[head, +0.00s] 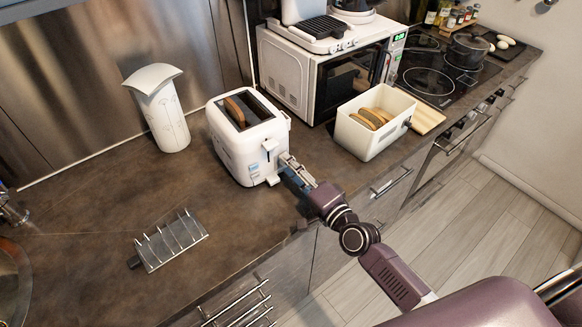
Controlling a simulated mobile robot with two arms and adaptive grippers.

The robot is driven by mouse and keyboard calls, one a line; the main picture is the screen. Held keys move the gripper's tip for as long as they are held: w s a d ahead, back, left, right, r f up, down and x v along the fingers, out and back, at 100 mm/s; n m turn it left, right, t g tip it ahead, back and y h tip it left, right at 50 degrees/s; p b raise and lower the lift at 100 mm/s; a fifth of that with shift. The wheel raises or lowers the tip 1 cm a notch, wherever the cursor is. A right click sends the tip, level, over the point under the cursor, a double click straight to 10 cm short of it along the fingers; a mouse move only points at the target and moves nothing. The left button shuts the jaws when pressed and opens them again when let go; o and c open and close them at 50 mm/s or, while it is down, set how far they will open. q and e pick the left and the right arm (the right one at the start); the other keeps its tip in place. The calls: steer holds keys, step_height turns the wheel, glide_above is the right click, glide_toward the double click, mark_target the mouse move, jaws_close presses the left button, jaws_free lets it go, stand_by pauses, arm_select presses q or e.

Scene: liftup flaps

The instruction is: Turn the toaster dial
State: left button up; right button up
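The white toaster (232,140) stands upright on the brown counter, with a slice of bread (240,108) showing in its top slot. Its lever (269,146) is on the side facing my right arm. The dial cannot be made out; it may be behind the gripper. My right gripper (287,163) is at the toaster's lower right face, close to or touching it. Its fingers are small and partly overlapping, so their opening cannot be told. My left gripper is not in view.
A white bread bin (356,139) with slices stands right of the toaster, before a white microwave (283,75). A white vase-like container (165,125) stands at left. A metal toast rack (170,241) lies in front. The counter (90,215) is clear around it.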

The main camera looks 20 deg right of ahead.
steer(key=v, duration=1.2)
steer(key=shift+s+f, duration=0.1)
stand_by(0.4)
